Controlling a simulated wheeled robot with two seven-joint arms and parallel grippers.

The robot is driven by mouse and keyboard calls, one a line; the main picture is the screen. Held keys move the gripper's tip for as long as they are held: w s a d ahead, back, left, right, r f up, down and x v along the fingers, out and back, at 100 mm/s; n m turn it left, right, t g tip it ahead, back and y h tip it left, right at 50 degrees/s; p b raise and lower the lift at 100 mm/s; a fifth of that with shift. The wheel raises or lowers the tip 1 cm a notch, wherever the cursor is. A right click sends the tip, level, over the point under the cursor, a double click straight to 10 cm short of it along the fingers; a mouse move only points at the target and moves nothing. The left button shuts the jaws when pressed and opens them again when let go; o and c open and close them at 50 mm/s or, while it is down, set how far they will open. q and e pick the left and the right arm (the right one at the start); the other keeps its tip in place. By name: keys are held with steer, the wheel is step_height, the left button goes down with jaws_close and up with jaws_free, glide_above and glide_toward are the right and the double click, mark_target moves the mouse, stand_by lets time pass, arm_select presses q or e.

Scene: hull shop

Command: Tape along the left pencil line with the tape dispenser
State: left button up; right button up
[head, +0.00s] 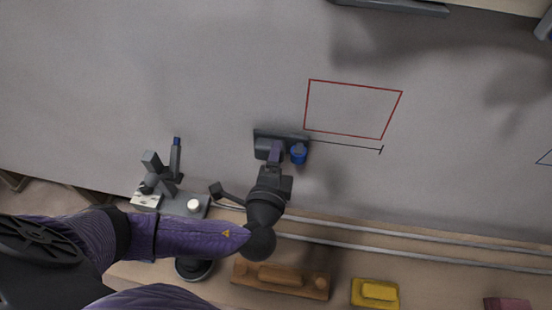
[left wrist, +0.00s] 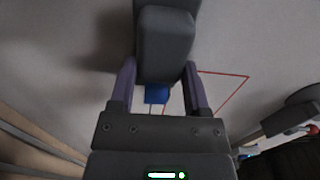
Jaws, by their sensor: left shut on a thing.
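The left pencil line (head: 345,146) is a thin dark line on the grey hull surface, just below a red outlined quadrilateral, with a short tick at its right end. My left gripper (head: 275,152) is shut on the tape dispenser, a dark grey block (head: 265,134) with a blue part (head: 299,154) at its right. The dispenser covers the line's left end; whether it touches the surface I cannot tell. In the left wrist view the grey block (left wrist: 166,45) sits between the two purple fingers, with the blue part (left wrist: 156,95) below it. My right gripper is in neither view.
The red outline (head: 354,109) lies above the line. Below my gripper are rails (head: 400,257) and a ledge with a wooden block (head: 280,279) and a yellow block (head: 375,292). A grey holder with tools (head: 180,203) stands left. The hull surface right of the line is clear.

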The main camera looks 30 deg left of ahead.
arm_select(q)
steer(key=shift+w+a, duration=0.15)
steer(key=shift+w, duration=0.25)
steer(key=shift+w, duration=0.25)
